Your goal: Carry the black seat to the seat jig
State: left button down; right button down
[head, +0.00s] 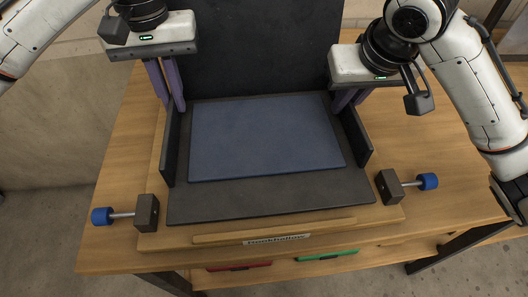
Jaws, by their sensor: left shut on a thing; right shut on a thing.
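The black seat (270,199) has a flat base, a dark blue pad (262,137), low side walls and a tall dark panel (265,45) rising at its back. It appears level over the wooden seat jig (150,238), between two dark clamp blocks with blue knobs. I cannot tell whether its underside touches the jig. My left gripper (176,105) is shut at the back end of the seat's left side wall. My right gripper (342,105) is shut at the back end of the right side wall. The fingertips are partly hidden at both grips.
The left clamp (147,213) and right clamp (390,187) flank the seat's front. The wooden table (110,185) is bare on both sides. Below its front edge are a red item (238,266) and a green item (327,255).

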pick_arm(q)
jog(key=shift+a+f, duration=0.15)
jog(key=shift+f, duration=0.25)
pick_arm(e)
jog(key=shift+d+f, duration=0.15)
jog(key=shift+f, duration=0.25)
pick_arm(q)
jog(key=c, duration=1.9)
grip_release()
jog(key=shift+r, duration=0.15)
pick_arm(e)
jog(key=c, duration=1.9)
grip_release()
jog(key=shift+r, duration=0.15)
pick_arm(q)
jog(key=shift+r, duration=0.2)
pick_arm(e)
jog(key=shift+r, duration=0.15)
